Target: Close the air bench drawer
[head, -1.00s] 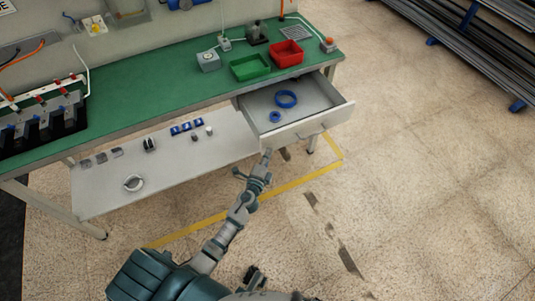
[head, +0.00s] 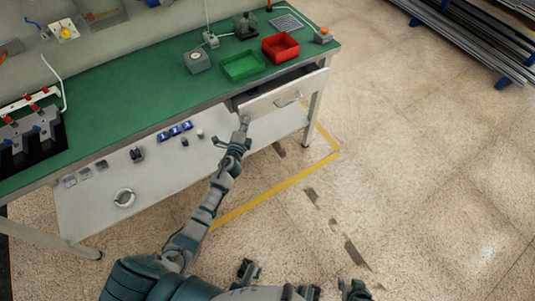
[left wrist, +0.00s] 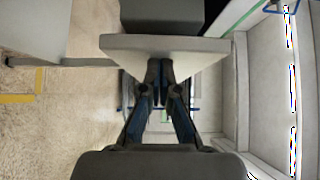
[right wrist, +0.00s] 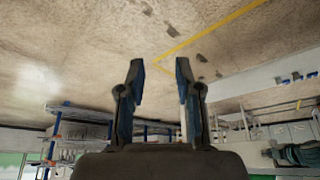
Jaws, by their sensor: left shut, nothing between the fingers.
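The drawer (head: 268,104) sits under the right end of the green-topped bench (head: 140,102). It is partly open, with a narrow dark gap showing between its pale front and the bench top. Its handle (head: 289,100) is on the front panel. My left gripper (head: 245,121) is shut and empty at the left part of the drawer front. In the left wrist view its fingertips (left wrist: 161,66) meet the edge of a pale panel (left wrist: 165,43); contact looks likely. My right gripper (right wrist: 158,68) is open and empty, away from the bench over the floor.
A green bin (head: 243,66), a red bin (head: 281,47) and a grey box (head: 197,61) stand on the bench top above the drawer. The floor to the right is clear up to a rack of bars (head: 470,35).

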